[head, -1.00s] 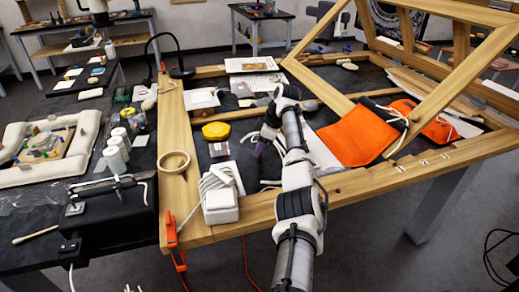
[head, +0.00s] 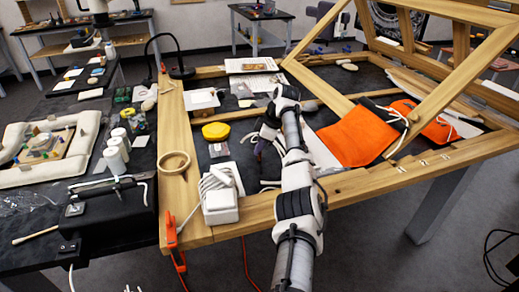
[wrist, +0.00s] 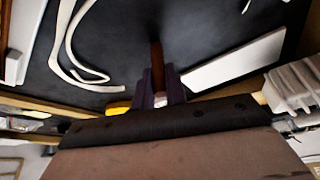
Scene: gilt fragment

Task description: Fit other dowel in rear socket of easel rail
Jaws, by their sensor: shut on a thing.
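My gripper (wrist: 157,88) is shut on a slim dark brown dowel (wrist: 156,62), whose end sticks out between the dark purple fingers in the wrist view. In the head view my gripper (head: 262,147) is over the dark surface inside the wooden easel frame, mostly behind my own arm, and the dowel is hard to make out. The front easel rail (head: 385,172) runs across to the right and has small notches or fittings on top. I cannot tell which opening is the rear socket, or whether the dowel touches anything.
White cord (wrist: 72,45) lies on the dark surface by my gripper. A yellow disc (head: 215,131), white charger block (head: 220,203) and wooden ring (head: 173,163) sit left. An orange pouch (head: 357,137) and raised wooden frame (head: 435,90) stand right.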

